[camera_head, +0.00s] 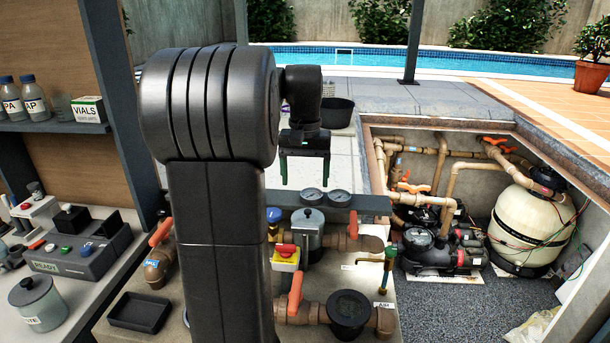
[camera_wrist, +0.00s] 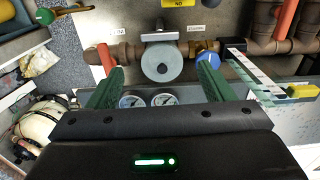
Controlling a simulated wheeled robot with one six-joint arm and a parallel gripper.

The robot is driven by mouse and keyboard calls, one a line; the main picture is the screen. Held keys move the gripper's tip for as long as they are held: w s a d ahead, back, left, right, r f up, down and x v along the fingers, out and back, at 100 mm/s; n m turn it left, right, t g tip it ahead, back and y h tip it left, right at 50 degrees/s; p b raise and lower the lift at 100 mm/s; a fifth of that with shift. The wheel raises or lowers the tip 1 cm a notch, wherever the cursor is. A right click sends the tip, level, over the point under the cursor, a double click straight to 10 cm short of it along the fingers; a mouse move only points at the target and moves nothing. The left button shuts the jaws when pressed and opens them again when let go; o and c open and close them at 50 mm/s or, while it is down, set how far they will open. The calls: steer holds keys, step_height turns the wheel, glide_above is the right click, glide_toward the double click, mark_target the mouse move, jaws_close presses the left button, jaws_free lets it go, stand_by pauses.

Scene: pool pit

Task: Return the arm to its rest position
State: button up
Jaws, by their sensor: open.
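My arm stands upright in the middle of the head view and hides part of the bench behind it. My gripper (camera_head: 304,170) hangs at the end of the arm, fingers down, beyond two round gauges (camera_head: 313,196). In the wrist view my gripper (camera_wrist: 157,92) shows two green fingers spread wide apart, with nothing held between them. The two gauges also show between the fingers in the wrist view (camera_wrist: 147,101). A grey round-lidded fitting (camera_wrist: 161,62) on the brown pipe lies farther off. Contact between the fingers and any part is not visible.
Orange-handled valves (camera_head: 295,291), a yellow box with a red knob (camera_head: 286,257) and a black tray (camera_head: 140,312) are on the bench. A shelf with bottles (camera_head: 33,97) is at left. At right, a sunken pit holds pumps and a cream tank (camera_head: 533,228).

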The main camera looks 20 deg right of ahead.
mark_target(305, 226)
stand_by(0.5)
step_height(305, 226, down, 14)
steer(key=shift+r+p, duration=0.1)
steer(key=shift+p, duration=0.4)
steer(key=shift+r, duration=0.1)
